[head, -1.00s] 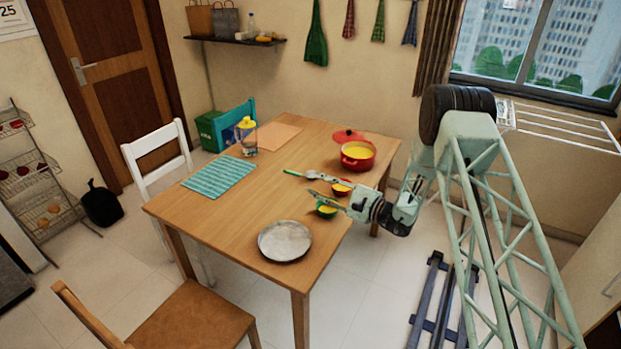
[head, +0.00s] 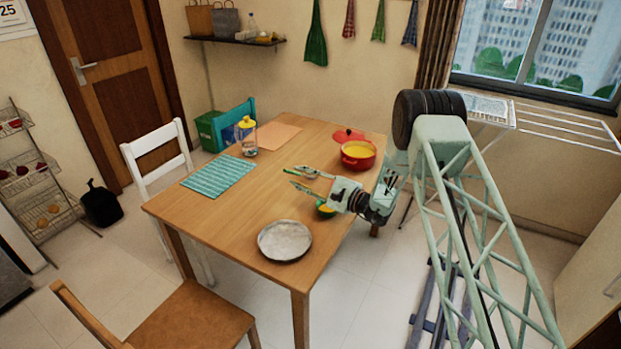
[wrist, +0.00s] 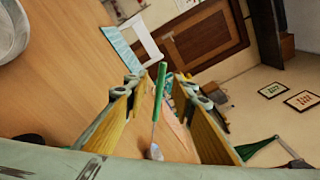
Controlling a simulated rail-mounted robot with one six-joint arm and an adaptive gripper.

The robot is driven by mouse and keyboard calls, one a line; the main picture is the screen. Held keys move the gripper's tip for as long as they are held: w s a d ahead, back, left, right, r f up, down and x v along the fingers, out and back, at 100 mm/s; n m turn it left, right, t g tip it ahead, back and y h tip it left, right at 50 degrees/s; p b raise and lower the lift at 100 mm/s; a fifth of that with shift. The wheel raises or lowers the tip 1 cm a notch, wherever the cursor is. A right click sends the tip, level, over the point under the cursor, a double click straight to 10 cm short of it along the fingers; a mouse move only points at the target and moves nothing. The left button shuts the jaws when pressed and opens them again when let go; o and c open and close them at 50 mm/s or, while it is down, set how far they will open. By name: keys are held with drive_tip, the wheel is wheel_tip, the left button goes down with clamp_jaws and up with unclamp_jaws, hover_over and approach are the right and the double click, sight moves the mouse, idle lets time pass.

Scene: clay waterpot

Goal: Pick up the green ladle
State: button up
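The green ladle has a green handle (wrist: 160,80), a thin metal shaft and a small bowl end, and it lies on the wooden table (head: 235,215). In the wrist view it runs lengthwise between my two yellow-lined fingers, with a gap on both sides. My gripper (head: 298,178) is open and reaches over the table from the right. In the head view its fingers hide much of the ladle. I cannot tell its exact height above the handle.
A red pot (head: 357,154) with yellow contents stands behind my gripper. A grey plate (head: 285,240) lies nearer the front. A yellow-lidded jar (head: 246,138) and a striped mat (head: 219,175) are further left.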

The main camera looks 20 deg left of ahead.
sight(290, 172)
drive_tip(key=shift+w+a, duration=0.1)
drive_tip(key=shift+a, duration=0.2)
drive_tip(key=shift+b+x, duration=0.4)
drive_tip(key=shift+x, duration=2.2)
drive_tip(key=shift+w+r, duration=0.1)
drive_tip(key=shift+c, duration=0.2)
clamp_jaws()
